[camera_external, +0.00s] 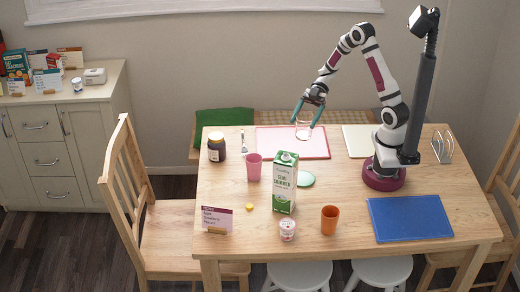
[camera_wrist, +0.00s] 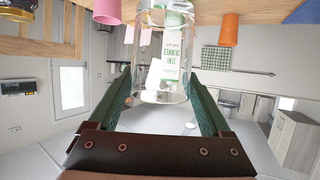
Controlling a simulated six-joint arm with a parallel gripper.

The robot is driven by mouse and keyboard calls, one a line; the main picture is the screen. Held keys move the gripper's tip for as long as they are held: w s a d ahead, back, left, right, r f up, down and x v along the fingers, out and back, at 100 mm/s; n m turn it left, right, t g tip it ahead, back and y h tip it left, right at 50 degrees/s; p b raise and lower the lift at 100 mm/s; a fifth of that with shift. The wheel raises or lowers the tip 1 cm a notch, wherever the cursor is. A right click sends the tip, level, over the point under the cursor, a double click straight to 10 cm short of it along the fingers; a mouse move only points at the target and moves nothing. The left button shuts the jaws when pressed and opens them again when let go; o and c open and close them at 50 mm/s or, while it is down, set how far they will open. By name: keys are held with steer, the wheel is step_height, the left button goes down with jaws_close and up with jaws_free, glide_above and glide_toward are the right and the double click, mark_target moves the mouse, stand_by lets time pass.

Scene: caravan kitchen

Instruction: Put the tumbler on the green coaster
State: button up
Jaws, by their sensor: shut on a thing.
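The tumbler is a clear glass (camera_external: 303,131), hard to make out against the pink board behind it. My gripper (camera_external: 307,114) is shut on it, with teal fingers on either side. In the wrist view the tumbler (camera_wrist: 165,88) sits between the two fingers (camera_wrist: 162,95), and the carton shows through it. In the external view it is at the pink board; I cannot tell how far above the board it is. The green coaster (camera_external: 307,180) lies flat and empty on the table, right beside the carton, which hides its left edge. The coaster is not discernible in the wrist view.
A tall green-and-white carton (camera_external: 284,183) stands beside the coaster. A pink cup (camera_external: 254,168), orange cup (camera_external: 330,220), yogurt pot (camera_external: 287,230) and dark jar (camera_external: 216,147) stand around. The pink board (camera_external: 265,140) lies behind; a blue mat (camera_external: 410,218) lies right. Table right of the coaster is clear.

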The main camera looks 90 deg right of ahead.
steer(key=s+n+g, duration=0.1)
steer(key=s, duration=0.4)
steer(key=shift+g+y, duration=0.3)
steer(key=w+a+f, duration=0.1)
steer(key=a+f, duration=0.2)
steer(key=w+a+f, duration=0.2)
steer(key=a+f, duration=0.1)
steer(key=f, duration=0.1)
steer(key=w+a+f, duration=0.2)
steer(key=a+f, duration=0.2)
steer(key=shift+w+f, duration=0.15)
steer(key=shift+w, duration=0.1)
